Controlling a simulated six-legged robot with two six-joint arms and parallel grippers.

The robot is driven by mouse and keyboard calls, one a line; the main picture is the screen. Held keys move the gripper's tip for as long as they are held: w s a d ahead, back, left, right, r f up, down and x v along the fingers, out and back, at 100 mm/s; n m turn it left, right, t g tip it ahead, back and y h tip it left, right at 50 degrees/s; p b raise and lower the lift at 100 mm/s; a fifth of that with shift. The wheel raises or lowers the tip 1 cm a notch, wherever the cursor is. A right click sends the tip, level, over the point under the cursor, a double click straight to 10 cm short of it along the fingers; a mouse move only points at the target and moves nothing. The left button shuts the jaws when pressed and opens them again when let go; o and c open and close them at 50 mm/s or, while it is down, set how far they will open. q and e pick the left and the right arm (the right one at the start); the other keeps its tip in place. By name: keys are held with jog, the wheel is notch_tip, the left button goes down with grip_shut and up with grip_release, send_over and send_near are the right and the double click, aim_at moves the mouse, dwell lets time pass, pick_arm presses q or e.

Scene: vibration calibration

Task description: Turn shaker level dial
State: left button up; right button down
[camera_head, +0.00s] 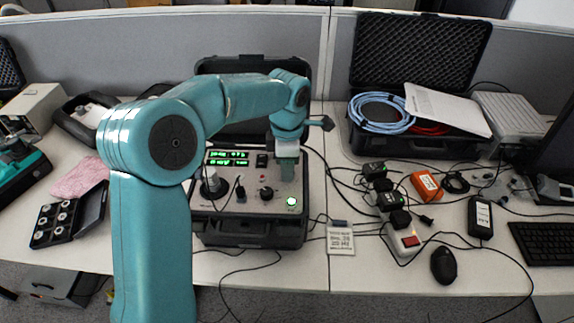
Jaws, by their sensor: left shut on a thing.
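The shaker case (248,234) stands open on the table, its grey control panel (232,206) facing up. My right gripper is not in view.
A card (340,240) lies right of the case, with black and red devices (405,240) and loose cables beyond it. An open case with a blue cable coil (380,113) stands at back right. A black tray (56,222) lies at left.

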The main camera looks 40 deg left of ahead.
pick_arm(q)
jog(key=o, duration=1.1)
jog(key=shift+w+d+r, duration=0.1)
jog(key=shift+d+r, duration=0.05)
jog(key=shift+c, duration=0.2)
notch_tip(320, 180, up, 16)
jog(key=p, duration=0.2)
jog(key=shift+r+p, duration=0.15)
jog(key=shift+p, duration=0.15)
